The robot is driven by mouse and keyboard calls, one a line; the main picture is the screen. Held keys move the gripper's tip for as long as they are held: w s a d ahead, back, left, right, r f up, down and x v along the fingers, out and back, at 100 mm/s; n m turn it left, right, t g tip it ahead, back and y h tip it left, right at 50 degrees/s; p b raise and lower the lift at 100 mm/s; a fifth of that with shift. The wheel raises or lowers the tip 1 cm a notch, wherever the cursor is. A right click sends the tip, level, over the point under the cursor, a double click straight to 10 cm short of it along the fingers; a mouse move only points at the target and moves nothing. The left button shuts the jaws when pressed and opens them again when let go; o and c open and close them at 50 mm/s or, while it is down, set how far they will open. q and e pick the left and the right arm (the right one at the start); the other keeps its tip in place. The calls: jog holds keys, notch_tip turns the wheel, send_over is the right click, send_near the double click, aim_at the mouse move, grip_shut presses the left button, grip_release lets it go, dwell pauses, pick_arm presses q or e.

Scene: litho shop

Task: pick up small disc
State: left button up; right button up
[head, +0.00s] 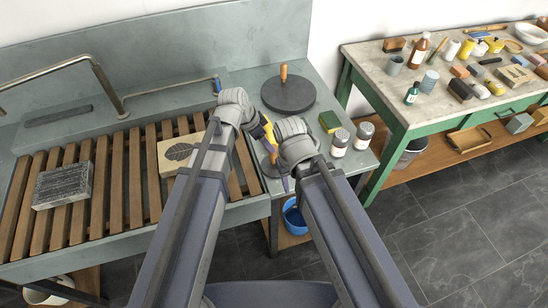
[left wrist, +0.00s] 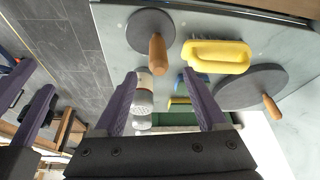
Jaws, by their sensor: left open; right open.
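The small disc (left wrist: 148,24) is dark grey and round with a wooden knob handle (left wrist: 157,54). It lies on the grey counter in the left wrist view. In the head view the small disc (head: 267,168) is mostly hidden behind my wrists. My left gripper (left wrist: 160,73) is open and empty, its purple fingers apart above the counter, with the disc's handle ahead between and beyond the tips. My right gripper (head: 284,184) is beside it, over the counter's front edge. It also shows open and empty at the left of the left wrist view (left wrist: 40,75).
A yellow-handled brush (left wrist: 217,56) lies between the small disc and a larger disc (head: 288,95) with a similar handle. A slatted wooden rack (head: 136,185) is at left; a blue bucket (head: 294,217) is below.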

pick_arm(q)
jog(key=b+x, duration=0.2)
jog(key=shift+d+f, duration=0.1)
jog(key=shift+f, duration=0.25)
jog(key=b+x, duration=0.5)
jog(key=shift+f, duration=0.15)
jog(key=shift+s, duration=0.1)
grip_shut()
dwell(0.4)
dwell(0.8)
